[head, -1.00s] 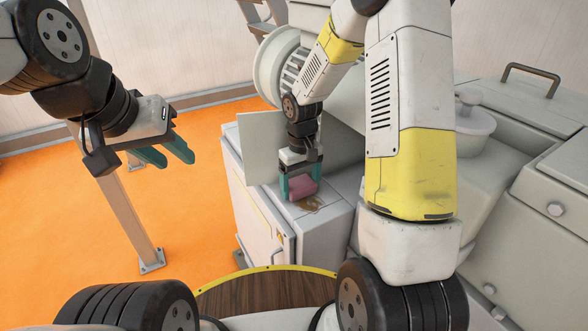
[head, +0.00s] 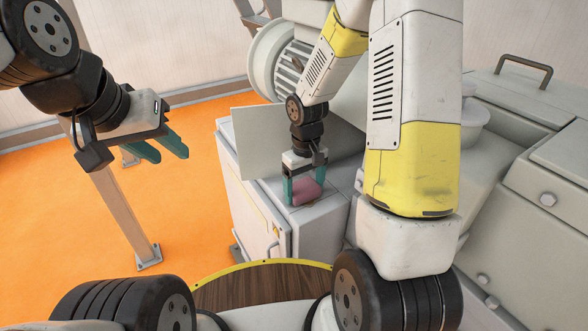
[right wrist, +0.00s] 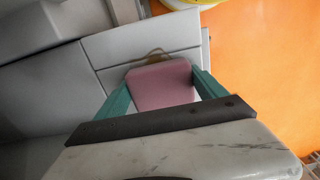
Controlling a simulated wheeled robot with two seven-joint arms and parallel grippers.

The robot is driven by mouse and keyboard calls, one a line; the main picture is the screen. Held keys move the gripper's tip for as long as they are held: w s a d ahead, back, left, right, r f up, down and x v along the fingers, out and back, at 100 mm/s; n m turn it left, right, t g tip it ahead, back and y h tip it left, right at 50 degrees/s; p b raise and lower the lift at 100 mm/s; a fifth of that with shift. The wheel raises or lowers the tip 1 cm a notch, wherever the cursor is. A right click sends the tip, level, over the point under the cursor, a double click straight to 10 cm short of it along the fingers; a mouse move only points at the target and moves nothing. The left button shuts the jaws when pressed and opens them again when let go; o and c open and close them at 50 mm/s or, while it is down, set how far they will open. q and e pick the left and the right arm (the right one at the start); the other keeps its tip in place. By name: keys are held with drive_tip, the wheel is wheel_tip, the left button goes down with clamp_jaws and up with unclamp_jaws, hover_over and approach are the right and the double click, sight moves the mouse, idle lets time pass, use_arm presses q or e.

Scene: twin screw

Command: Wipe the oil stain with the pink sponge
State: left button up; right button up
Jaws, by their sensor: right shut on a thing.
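The pink sponge (head: 306,191) is between the teal fingers of my right gripper (head: 304,188), which is shut on it, at the top of the white cabinet (head: 317,226). In the right wrist view, the sponge (right wrist: 160,85) sits between both fingers. The brown oil stain (right wrist: 154,53) shows there as a thin patch just past the sponge's far edge; the sponge hides the rest. I cannot make out the stain in the head view. Whether the sponge presses on the surface is hard to tell. My left gripper (head: 164,148) is open and empty, over the orange floor at left.
An upright pale panel (head: 258,142) stands at the cabinet's left edge, close to my right gripper. A round white housing with slats (head: 275,62) is behind. White machine covers with a dark handle (head: 525,68) fill the right. The orange floor (head: 60,220) at left is open.

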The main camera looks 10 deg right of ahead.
sight(311, 204)
drive_tip(key=shift+s+d+f, duration=0.1)
drive_tip(key=shift+s+d, duration=0.15)
drive_tip(key=shift+s, duration=0.3)
drive_tip(key=shift+s+d+f, duration=0.1)
drive_tip(key=shift+s+d, duration=0.1)
drive_tip(key=shift+s, duration=0.35)
drive_tip(key=shift+c, duration=0.5)
drive_tip(key=shift+s+d, duration=0.25)
drive_tip(key=shift+s, duration=0.25)
drive_tip(key=c, duration=0.6)
drive_tip(key=shift+s+d+r, duration=0.1)
drive_tip(key=shift+s+d, duration=0.2)
drive_tip(key=shift+s, duration=0.5)
drive_tip(key=shift+s+d+r, duration=0.1)
drive_tip(key=shift+s+d, duration=0.2)
drive_tip(key=shift+s, duration=0.45)
